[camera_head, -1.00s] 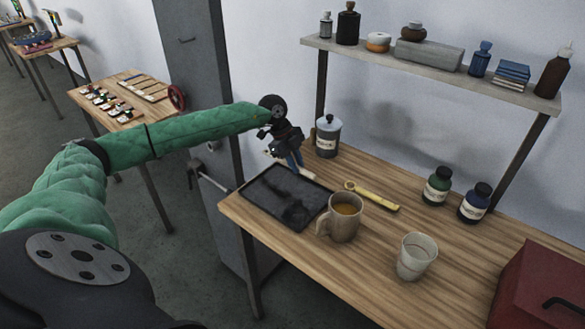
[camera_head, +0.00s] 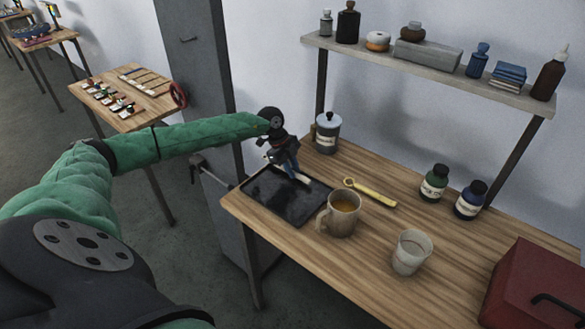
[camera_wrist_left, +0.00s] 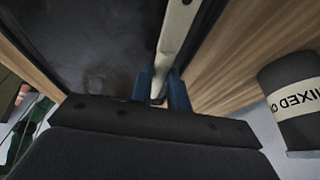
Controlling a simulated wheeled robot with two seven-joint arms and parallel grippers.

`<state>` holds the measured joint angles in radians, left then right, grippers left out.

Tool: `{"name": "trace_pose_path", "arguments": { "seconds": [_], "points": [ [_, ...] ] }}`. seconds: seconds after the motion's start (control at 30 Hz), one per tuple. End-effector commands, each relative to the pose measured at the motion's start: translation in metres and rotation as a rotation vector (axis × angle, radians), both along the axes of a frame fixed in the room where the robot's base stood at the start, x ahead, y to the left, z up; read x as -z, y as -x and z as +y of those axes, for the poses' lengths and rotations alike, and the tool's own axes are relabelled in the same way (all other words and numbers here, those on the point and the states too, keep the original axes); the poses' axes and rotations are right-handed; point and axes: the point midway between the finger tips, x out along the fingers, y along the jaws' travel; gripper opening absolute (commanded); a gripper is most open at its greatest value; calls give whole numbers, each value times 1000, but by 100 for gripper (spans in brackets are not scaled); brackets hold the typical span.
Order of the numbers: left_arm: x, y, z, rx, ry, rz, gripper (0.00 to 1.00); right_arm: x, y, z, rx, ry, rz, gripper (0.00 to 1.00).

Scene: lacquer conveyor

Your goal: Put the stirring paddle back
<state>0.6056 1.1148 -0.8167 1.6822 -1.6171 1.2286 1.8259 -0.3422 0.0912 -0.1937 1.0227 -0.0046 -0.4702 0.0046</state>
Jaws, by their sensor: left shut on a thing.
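My left gripper (camera_head: 292,168) is shut on the stirring paddle, a pale, narrow stick (camera_head: 302,178). It holds the paddle over the far part of a black shallow tray (camera_head: 270,207) at the table's left end. In the left wrist view the pale paddle (camera_wrist_left: 178,30) runs away from between the blue fingers (camera_wrist_left: 162,88), along the tray's edge. I cannot tell whether the paddle touches the tray. My right gripper is not in view.
A lidded grey can (camera_head: 327,133) stands just right of the gripper. A mug of brown liquid (camera_head: 340,215), a yellow tool (camera_head: 371,192) and a pale cup (camera_head: 410,252) stand or lie to the right. A red box (camera_head: 530,285) is at the near right. A shelf (camera_head: 400,65) runs above the back.

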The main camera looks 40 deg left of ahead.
Motion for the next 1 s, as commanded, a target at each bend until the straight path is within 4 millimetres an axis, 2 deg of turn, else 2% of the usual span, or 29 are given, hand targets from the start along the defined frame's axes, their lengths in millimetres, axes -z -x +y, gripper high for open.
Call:
{"name": "trace_pose_path", "arguments": {
  "seconds": [0.37, 0.4, 0.47, 0.5, 0.77, 0.97, 1.0],
  "points": [
    [8, 0, 0, 0, 0, 0, 0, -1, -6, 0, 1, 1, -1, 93],
    [7, 0, 0, 0, 0, 0, 25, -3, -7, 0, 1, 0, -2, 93],
    [7, 0, 0, 0, 0, 0, 37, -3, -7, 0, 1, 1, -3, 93],
    [7, 0, 0, 0, 0, 0, 39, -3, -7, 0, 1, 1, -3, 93],
    [6, 0, 0, 0, 0, 0, 39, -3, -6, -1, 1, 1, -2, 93],
    [-3, 0, 0, 0, 0, 0, 39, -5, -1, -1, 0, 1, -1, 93],
    [-2, 0, 1, 0, 0, 0, 39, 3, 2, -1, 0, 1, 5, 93]
  ]
}}
